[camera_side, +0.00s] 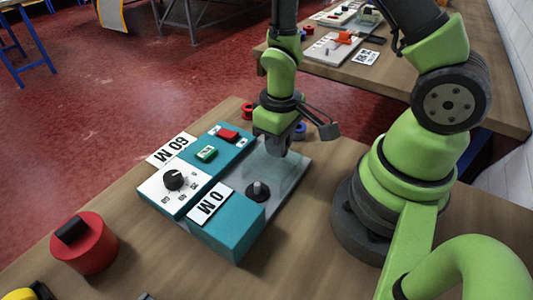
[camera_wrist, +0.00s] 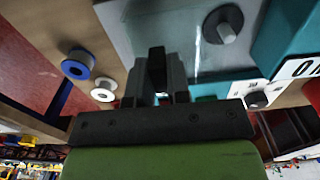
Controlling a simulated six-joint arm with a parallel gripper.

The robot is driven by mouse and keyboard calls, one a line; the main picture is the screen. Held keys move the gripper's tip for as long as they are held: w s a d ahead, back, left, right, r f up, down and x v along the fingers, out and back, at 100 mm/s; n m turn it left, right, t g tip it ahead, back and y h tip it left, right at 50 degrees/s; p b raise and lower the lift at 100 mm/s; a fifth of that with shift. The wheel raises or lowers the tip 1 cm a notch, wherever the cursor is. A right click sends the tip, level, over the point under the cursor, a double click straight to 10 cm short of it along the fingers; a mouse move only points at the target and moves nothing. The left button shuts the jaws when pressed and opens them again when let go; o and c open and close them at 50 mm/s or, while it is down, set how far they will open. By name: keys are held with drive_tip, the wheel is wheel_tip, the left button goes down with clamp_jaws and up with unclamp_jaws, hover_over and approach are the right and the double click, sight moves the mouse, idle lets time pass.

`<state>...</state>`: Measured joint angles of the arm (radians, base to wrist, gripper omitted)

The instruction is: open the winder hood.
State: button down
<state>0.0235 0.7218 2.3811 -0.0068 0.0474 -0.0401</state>
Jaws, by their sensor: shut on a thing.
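The winder is a teal machine (camera_side: 232,235) with a clear, greyish hood (camera_side: 290,172) on its right side. The hood appears low over the bed and the dark spindle (camera_side: 258,191); its exact tilt is hard to tell. In the wrist view the hood's pane (camera_wrist: 180,25) and the spindle (camera_wrist: 224,25) show beyond the fingers. My gripper (camera_side: 283,146) is at the far end of the hood, pointing down. In the wrist view my gripper (camera_wrist: 158,80) is shut on a black upright piece, seemingly the hood handle (camera_wrist: 157,62). Its lower part is hidden between the fingers.
The winder carries a dial (camera_side: 173,179), a green button (camera_side: 206,153), a red switch (camera_side: 228,135) and signs reading 60 M and 0 M. A blue spool (camera_side: 301,131) and red spool (camera_side: 248,111) stand behind it. A red cylinder (camera_side: 84,248) stands front left.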

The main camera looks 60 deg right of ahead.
drive_tip(key=d, duration=0.3)
drive_tip(key=shift+d, duration=0.15)
drive_tip(key=c, duration=1.1)
unclamp_jaws()
drive_tip(key=shift+r, duration=0.1)
wheel_tip(320, 180, up, 10)
drive_tip(key=shift+f, duration=0.1)
